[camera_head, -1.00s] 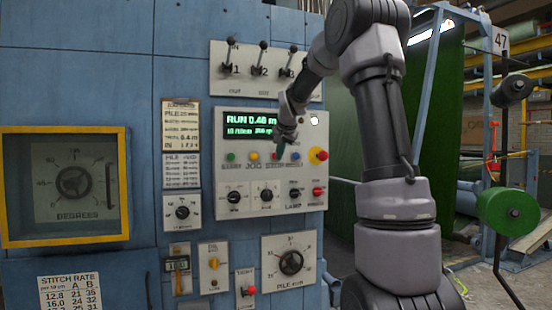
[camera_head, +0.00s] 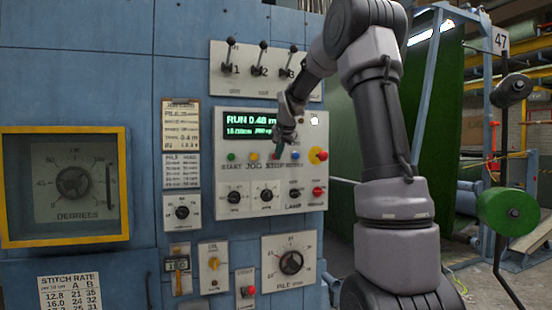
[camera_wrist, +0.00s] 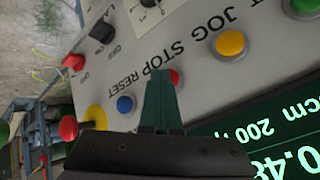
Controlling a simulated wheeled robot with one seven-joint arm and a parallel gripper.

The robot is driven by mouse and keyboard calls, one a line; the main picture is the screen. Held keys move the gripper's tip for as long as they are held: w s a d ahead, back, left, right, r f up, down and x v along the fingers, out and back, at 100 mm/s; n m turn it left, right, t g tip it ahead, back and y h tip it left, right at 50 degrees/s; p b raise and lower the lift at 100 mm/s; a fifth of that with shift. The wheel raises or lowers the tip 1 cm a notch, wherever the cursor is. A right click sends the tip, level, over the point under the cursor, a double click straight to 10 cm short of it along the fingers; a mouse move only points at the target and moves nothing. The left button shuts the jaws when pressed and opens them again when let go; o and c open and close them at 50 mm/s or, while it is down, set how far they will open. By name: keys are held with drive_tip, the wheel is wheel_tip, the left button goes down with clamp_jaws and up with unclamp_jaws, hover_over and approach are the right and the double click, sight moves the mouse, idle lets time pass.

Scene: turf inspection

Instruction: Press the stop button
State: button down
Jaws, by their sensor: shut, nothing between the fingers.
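The red stop button (camera_wrist: 177,77) shows in the wrist view beside the "STOP" label, partly covered by my fingers. In the head view the stop button sits in the button row below the green display (camera_head: 250,124), largely hidden by my gripper. My gripper (camera_wrist: 161,74) is shut and empty, with its tips over the left part of the stop button. In the head view my gripper (camera_head: 277,152) is in front of the panel at this button. I cannot tell whether the tips touch it. The display reads "RUN".
The yellow JOG button (camera_wrist: 230,43) and blue RESET button (camera_wrist: 125,104) flank the stop button. A green button (camera_head: 231,157) is at the row's left end. A larger red knob on yellow (camera_head: 318,155) is at the right. Levers (camera_head: 262,58) stand out above the display.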

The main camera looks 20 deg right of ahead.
drive_tip(key=shift+w, duration=0.15)
idle(0.4)
drive_tip(key=shift+s, duration=0.95)
drive_tip(key=shift+s, duration=2.5)
drive_tip(key=s+a+f+n+y, duration=0.1)
drive_tip(key=s+a+f, duration=0.1)
drive_tip(key=s, duration=0.9)
drive_tip(key=s+a+f+n+g+y, duration=0.1)
drive_tip(key=s+a, duration=0.4)
drive_tip(key=s, duration=0.6)
drive_tip(key=s+a+f+n+y, duration=0.1)
drive_tip(key=s+a+f+n, duration=0.1)
drive_tip(key=s, duration=0.9)
drive_tip(key=shift+s+a+f+n+g, duration=0.3)
drive_tip(key=shift+a+f, duration=0.25)
drive_tip(key=shift+a, duration=0.15)
